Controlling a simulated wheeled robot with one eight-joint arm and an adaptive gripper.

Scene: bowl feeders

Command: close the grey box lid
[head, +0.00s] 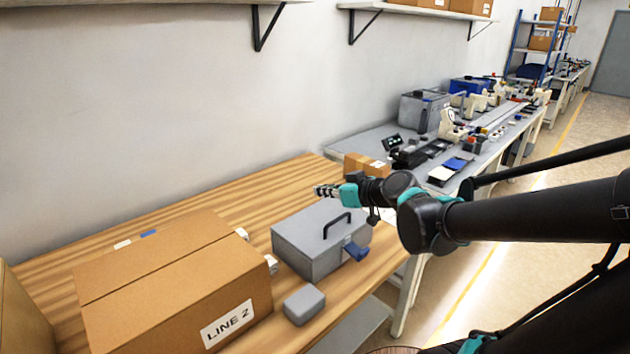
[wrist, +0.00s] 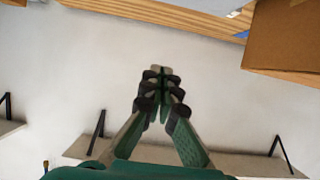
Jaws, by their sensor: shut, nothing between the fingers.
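The grey box (head: 305,248) with a black handle (head: 337,224) stands on the wooden table. Its lid (head: 308,222) looks flat on top, level with the rim; I see no gap from here. A blue part (head: 356,250) sticks out at its right front. My gripper (head: 318,190) is above and behind the box, pointing left toward the wall, apart from the lid. In the wrist view my gripper (wrist: 160,74) is shut, its fingertips together with nothing between them. The grey box does not show in the wrist view. Part of the box's far right side is hidden by my arm.
A large cardboard box (head: 170,280) marked LINE 2 stands left of the grey box. A small grey block (head: 303,304) lies in front. A small carton (head: 366,165) is behind my gripper. The table (head: 270,190) is bare behind the grey box, and shelves hang above.

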